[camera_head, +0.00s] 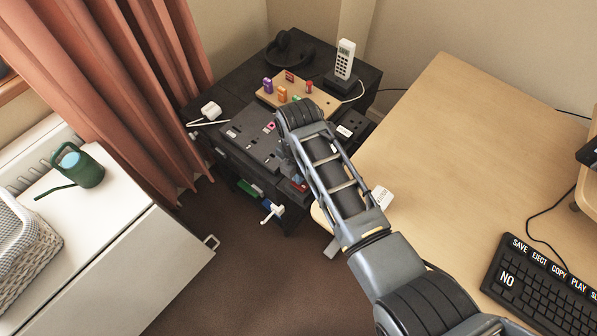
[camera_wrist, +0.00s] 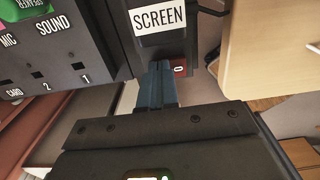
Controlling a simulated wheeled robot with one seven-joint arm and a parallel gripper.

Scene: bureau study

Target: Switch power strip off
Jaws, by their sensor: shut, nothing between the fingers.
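The dark power strip (camera_head: 352,124) lies along the right side of the dark cabinet, with sockets and white labels showing; my arm covers part of it. In the wrist view, a black housing with a white SCREEN label (camera_wrist: 158,18) fills the top middle. Below it is a red switch (camera_wrist: 180,71) marked 0. My gripper (camera_wrist: 160,68) is shut and empty, its blue-grey fingertips just left of the red switch. I cannot tell whether they touch it. In the head view, my gripper is mostly hidden behind my arm, and a small red part (camera_head: 299,184) shows beside it.
A dark panel (camera_head: 250,140) with slots lies left of my arm; its MIC and SOUND labels show in the wrist view. A wooden board with coloured pegs (camera_head: 270,97), a phone (camera_head: 344,60) and headphones stand behind. A wooden desk (camera_head: 450,130) borders the right.

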